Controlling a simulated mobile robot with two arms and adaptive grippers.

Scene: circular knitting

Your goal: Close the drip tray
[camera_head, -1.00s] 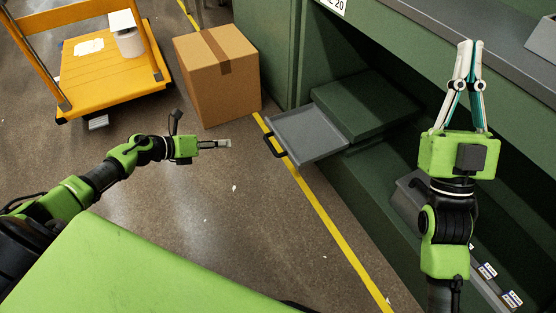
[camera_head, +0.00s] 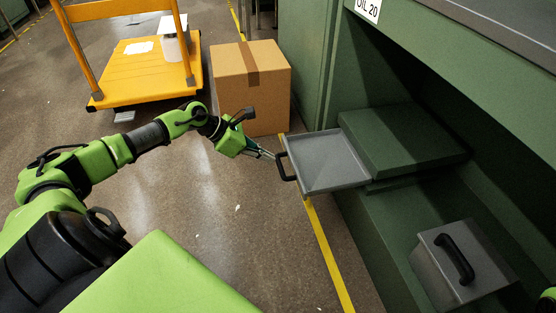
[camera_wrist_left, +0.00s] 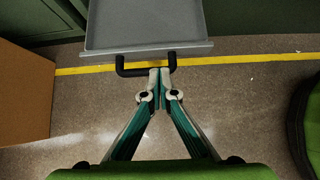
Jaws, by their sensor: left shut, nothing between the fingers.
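The drip tray (camera_head: 330,160) is a shallow grey pan pulled out from under a green block in the machine's bay, with a black U-shaped handle (camera_head: 285,170) at its front. The tray (camera_wrist_left: 148,28) and handle (camera_wrist_left: 135,72) also show at the top of the left wrist view. My left gripper (camera_head: 272,155) is shut and empty, its fingertips pointing at the handle. In the left wrist view the fingertips (camera_wrist_left: 160,72) meet the handle's bar near its right end; I cannot tell if they touch. Only a green bit of my right arm shows at the lower right corner.
A cardboard box (camera_head: 253,95) stands behind my left gripper, near the tray. A yellow cart (camera_head: 140,65) is at the upper left. A grey box with a black handle (camera_head: 460,262) sits in the bay. The floor before the tray is clear.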

